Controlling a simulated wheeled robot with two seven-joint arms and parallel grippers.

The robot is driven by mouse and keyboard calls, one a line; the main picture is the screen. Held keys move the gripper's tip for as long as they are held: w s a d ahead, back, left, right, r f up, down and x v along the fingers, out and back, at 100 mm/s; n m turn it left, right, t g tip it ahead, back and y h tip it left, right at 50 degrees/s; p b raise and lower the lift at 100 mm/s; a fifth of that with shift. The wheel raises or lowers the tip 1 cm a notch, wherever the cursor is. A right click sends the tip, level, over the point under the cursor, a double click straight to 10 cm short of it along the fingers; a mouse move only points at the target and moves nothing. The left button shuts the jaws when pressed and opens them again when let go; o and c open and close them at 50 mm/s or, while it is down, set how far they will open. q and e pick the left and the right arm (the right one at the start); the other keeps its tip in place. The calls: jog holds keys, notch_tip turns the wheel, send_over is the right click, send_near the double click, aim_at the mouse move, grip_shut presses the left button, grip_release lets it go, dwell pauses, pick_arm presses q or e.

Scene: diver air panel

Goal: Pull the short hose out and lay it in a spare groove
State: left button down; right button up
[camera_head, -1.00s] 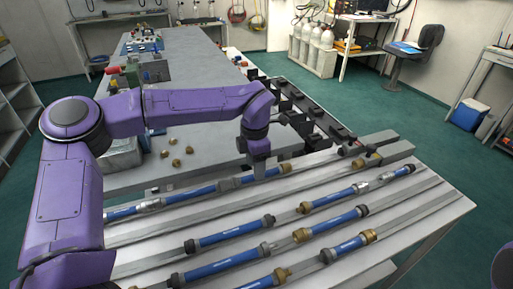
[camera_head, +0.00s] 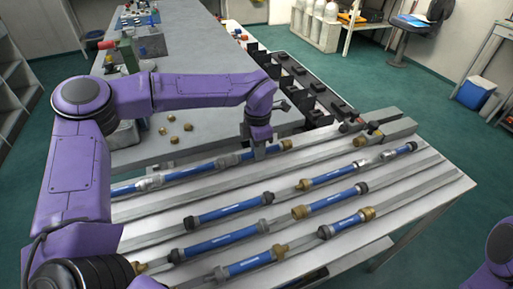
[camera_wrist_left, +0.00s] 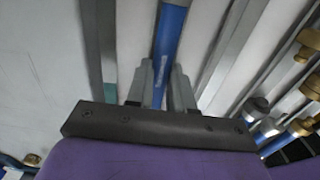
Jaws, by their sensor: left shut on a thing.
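My left gripper (camera_head: 262,152) points down over the farthest groove of the grooved table (camera_head: 440,185) and is shut on a short blue hose (camera_head: 271,150). This hose has a brass end on its right and a grey coupling (camera_head: 228,161) on its left. Left of the coupling, a longer blue hose (camera_head: 195,171) lies in the same line; I cannot tell if the two are still joined. In the left wrist view the held hose (camera_wrist_left: 168,45) runs between the two grey fingers. The right gripper is out of view; only a purple part of my right arm shows at the lower right.
Several other blue hoses (camera_head: 230,207) with grey or brass ends lie in the nearer grooves. Bare groove stretches show toward the right end. Brass fittings (camera_head: 174,139) lie on the bench behind. A row of dark blocks (camera_head: 315,88) stands beyond the table's far edge.

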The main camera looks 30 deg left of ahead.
aim_at(268, 148)
pick_arm(q)
jog(key=shift+w+d+p, duration=0.5)
jog(key=shift+w+d, duration=0.55)
jog(key=shift+w, duration=0.1)
jog(key=shift+r, duration=0.15)
